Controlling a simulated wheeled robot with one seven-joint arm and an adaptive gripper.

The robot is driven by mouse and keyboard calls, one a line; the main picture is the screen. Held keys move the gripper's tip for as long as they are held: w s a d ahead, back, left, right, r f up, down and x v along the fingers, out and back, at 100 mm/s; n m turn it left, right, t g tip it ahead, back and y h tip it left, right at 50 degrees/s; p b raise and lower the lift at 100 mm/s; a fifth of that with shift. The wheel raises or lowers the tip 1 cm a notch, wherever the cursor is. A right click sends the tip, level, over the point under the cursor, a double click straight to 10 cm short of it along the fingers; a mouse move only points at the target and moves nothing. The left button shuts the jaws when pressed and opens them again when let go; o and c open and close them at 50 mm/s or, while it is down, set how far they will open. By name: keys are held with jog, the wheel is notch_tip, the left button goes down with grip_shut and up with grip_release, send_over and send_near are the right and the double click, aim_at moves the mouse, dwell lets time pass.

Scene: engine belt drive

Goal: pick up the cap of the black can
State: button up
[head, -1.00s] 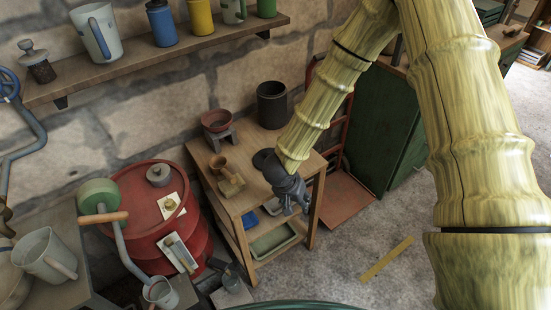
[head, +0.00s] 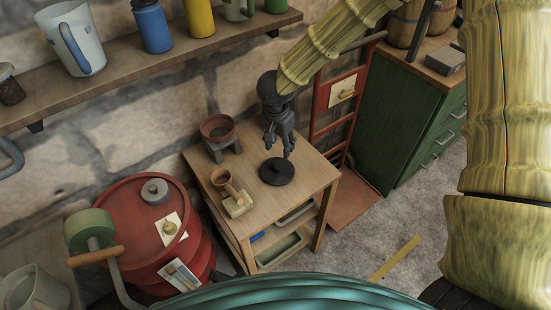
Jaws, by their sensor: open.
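The black cap (head: 276,172), a round dark lid with a small knob, lies on the wooden table toward its front right. My gripper (head: 279,150) is above the cap and just behind it in the head view, fingers pointing down and apart, with nothing between them. The fingertips look close to the cap, but I cannot tell whether they touch it. The black can stood at the back of the table earlier. It is now covered by or merged with my dark gripper and wrist, so I cannot make it out clearly.
A red barrel (head: 150,245) is at left, a red hand truck (head: 340,95) and green cabinet (head: 395,125) at right. A shelf (head: 150,62) runs above.

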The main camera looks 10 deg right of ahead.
send_over(279, 167)
jog(key=a, duration=0.2)
jog(key=f, duration=0.4)
jog(key=shift+w+a+f, duration=0.1)
jog(key=shift+w+f, duration=0.1)
jog(key=shift+f, duration=0.2)
jog(key=d+f, duration=0.1)
jog(key=s+d+f+p, duration=0.1)
jog(key=f, duration=0.1)
jog(key=shift+d, duration=0.15)
jog(key=shift+w+a+f, duration=0.2)
jog(key=shift+f, duration=0.3)
jog(key=shift+w+a+f, duration=0.15)
jog(key=shift+a+f, duration=0.05)
jog(key=shift+f, duration=0.25)
jog(key=shift+w+a+f, duration=0.1)
jog(key=shift+a, duration=0.1)
jog(key=shift+a+r, duration=0.15)
jog(key=shift+r, duration=0.05)
jog(key=shift+s+r, duration=0.1)
jog(key=shift+s, duration=0.15)
jog(key=shift+d, duration=0.4)
jog(key=c, duration=0.3)
jog(key=shift+w+d+f, duration=0.15)
jog(key=shift+d+f, duration=0.1)
jog(key=c, duration=0.6)
jog(key=shift+a+r, duration=0.2)
jog(key=shift+a, duration=0.15)
